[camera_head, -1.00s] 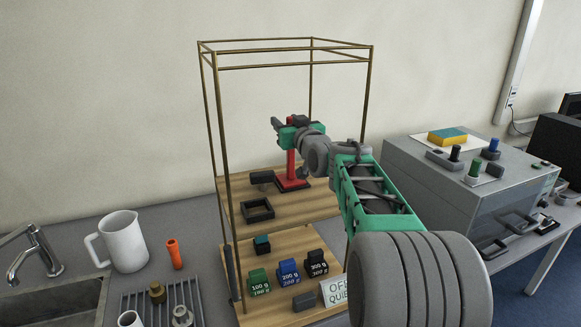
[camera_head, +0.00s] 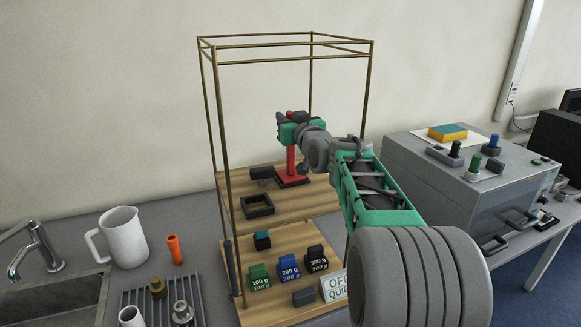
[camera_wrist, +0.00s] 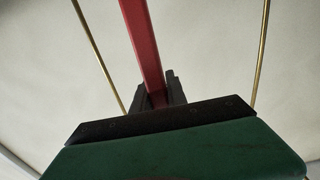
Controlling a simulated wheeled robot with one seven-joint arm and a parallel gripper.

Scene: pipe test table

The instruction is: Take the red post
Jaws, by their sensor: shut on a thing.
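The red post (camera_head: 291,160) stands upright on a dark base with a red top face, on the upper wooden shelf inside the brass frame. My gripper (camera_head: 290,117) reaches in from the right and is shut on the post near its top. A small red tip shows above the jaws. In the wrist view the red post (camera_wrist: 143,40) runs between the two dark fingers (camera_wrist: 157,95). The base still appears to rest on the shelf in the head view.
The thin brass frame (camera_head: 220,150) surrounds the shelf. A dark square holder (camera_head: 257,206) sits in front of the post. Several labelled weights (camera_head: 289,267) stand on the lower board. A grey box (camera_head: 450,190) stands right; a white jug (camera_head: 124,238) stands left.

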